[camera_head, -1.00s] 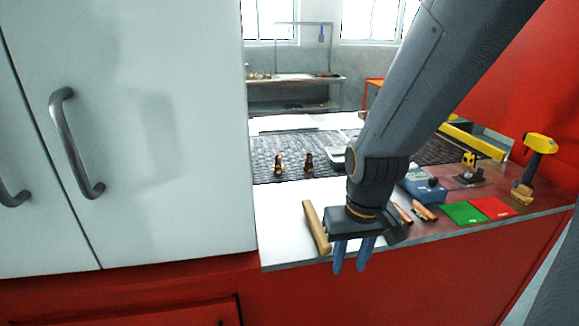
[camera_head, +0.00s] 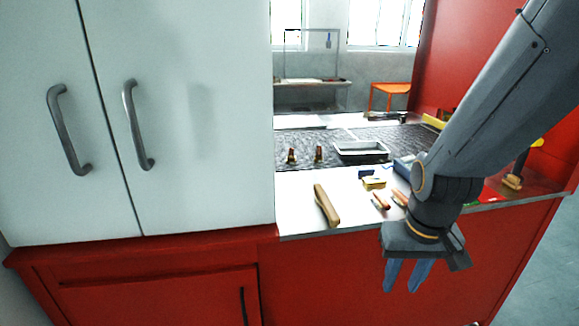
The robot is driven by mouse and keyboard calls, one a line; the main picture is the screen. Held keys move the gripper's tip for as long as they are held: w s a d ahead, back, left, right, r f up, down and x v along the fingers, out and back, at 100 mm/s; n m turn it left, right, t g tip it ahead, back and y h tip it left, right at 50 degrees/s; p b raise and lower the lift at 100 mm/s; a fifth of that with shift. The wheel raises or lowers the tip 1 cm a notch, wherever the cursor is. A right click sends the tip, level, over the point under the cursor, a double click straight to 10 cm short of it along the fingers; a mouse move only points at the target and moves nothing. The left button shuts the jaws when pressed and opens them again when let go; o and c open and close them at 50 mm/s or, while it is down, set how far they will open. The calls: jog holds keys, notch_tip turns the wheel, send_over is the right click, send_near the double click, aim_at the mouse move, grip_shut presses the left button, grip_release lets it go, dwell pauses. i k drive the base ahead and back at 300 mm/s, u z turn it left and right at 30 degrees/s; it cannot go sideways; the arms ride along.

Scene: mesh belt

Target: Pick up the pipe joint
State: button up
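Two small brown, copper-like pieces stand upright on the dark mesh belt (camera_head: 385,132): a left piece (camera_head: 291,156) and a right piece (camera_head: 319,153). They look like pipe joints, but they are too small for me to tell which is the pipe joint. My gripper (camera_head: 402,288) hangs in front of the red counter front, to the right of and lower in the picture than both pieces. Its two blue fingers point down, with a gap between them and nothing held. My arm hides part of the belt's right side and the counter.
A wooden-handled item (camera_head: 327,205) lies on the white counter edge. A grey tray (camera_head: 361,149) sits on the belt. A yellow box (camera_head: 373,183) and red-handled tools (camera_head: 382,200) lie nearby. A tall white cabinet (camera_head: 200,120) blocks the left side.

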aim_at(291, 160)
jog(key=u, duration=0.5)
jog(key=i, duration=0.95)
jog(key=z, duration=0.05)
